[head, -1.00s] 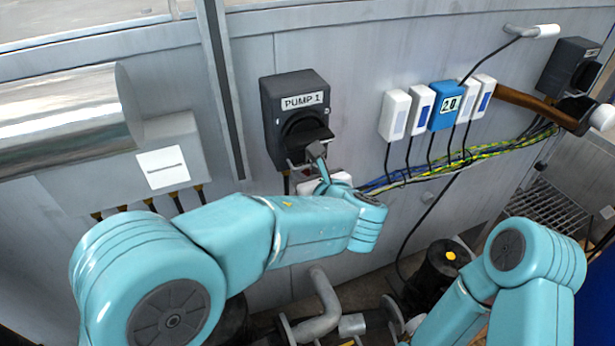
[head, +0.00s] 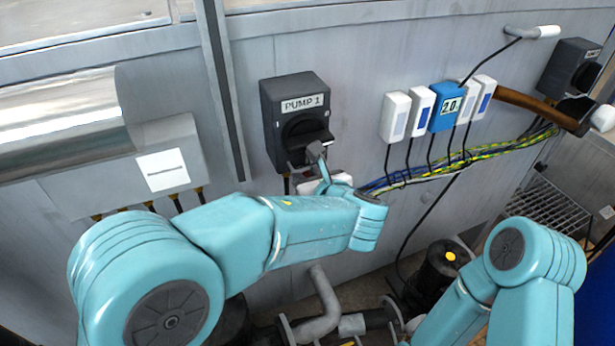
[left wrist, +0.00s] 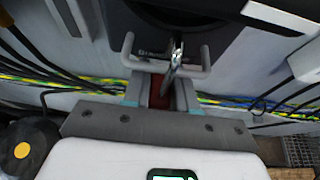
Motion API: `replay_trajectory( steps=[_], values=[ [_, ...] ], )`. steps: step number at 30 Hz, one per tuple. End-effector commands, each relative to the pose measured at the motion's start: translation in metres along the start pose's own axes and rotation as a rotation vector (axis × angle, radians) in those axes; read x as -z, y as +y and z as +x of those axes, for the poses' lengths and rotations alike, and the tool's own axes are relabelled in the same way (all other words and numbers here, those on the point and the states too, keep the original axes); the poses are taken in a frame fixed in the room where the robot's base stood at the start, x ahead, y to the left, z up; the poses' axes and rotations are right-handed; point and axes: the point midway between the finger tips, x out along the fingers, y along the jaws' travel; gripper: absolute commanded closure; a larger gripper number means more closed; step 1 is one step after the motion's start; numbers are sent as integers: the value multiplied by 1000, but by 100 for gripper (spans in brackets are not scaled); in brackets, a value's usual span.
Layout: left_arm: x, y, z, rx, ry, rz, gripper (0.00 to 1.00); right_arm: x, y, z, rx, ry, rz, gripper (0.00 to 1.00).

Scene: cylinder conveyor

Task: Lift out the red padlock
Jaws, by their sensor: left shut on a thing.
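The red padlock (left wrist: 158,93) shows in the left wrist view as a strip of red between the fingers of my left gripper (left wrist: 162,82). Its bright metal shackle (left wrist: 174,62) points up toward the dark switch box. I cannot tell whether the shackle is still through the switch. In the head view my left gripper (head: 314,160) is at the lower edge of the black PUMP 1 switch box (head: 292,92), just under its handle (head: 306,136). The padlock is hidden there. My right arm shows at the lower right, but its gripper is out of view.
White modules and a blue one marked 20 (head: 445,107) hang on the wall to the right, with black cables below. A coloured cable bundle (head: 455,163) runs behind my gripper. A grey box (head: 165,172) is at left; pipework (head: 325,305) lies below.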

Motion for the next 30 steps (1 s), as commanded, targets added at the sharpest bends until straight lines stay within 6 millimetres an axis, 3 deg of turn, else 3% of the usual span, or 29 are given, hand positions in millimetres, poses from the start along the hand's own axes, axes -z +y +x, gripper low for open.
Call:
replay_trajectory(
  steps=[1, 4, 16, 30],
  values=[
    [-24, -1, -6, 7, -43, -18, 100, 0, -1, -2, 0, 0, 0, 57],
    [-27, -1, -7, 7, -43, -17, 100, 0, -1, -2, 0, 0, 0, 57],
    [-28, -2, -10, 10, -44, -14, 100, 0, -1, -2, 0, 0, 0, 57],
    [-19, -2, -29, 10, -44, -16, 100, 0, 1, 2, 0, 0, 0, 57]
  ],
)
